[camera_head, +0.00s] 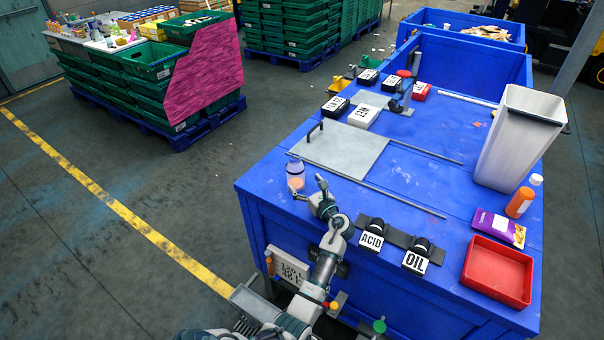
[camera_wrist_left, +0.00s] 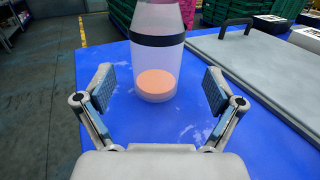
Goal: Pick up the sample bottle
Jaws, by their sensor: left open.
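The sample bottle (camera_head: 295,173) is clear with a dark band and an orange-pink content at its bottom. It stands upright on the blue table (camera_head: 420,150), near the left edge, beside the grey plate. In the left wrist view the bottle (camera_wrist_left: 157,55) stands just ahead of the fingers, roughly centred between them, with its top cut off by the frame. My left gripper (camera_head: 308,188) is open and empty; in the wrist view its two fingers (camera_wrist_left: 158,92) are spread wide, apart from the bottle. My right gripper is not in view.
A grey plate with a handle (camera_head: 340,155) lies right of the bottle. ACID (camera_head: 371,241) and OIL (camera_head: 415,262) labelled blocks sit at the front edge. A red tray (camera_head: 497,270), orange bottle (camera_head: 520,203), purple packet (camera_head: 498,227) and white bin (camera_head: 518,140) stand right.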

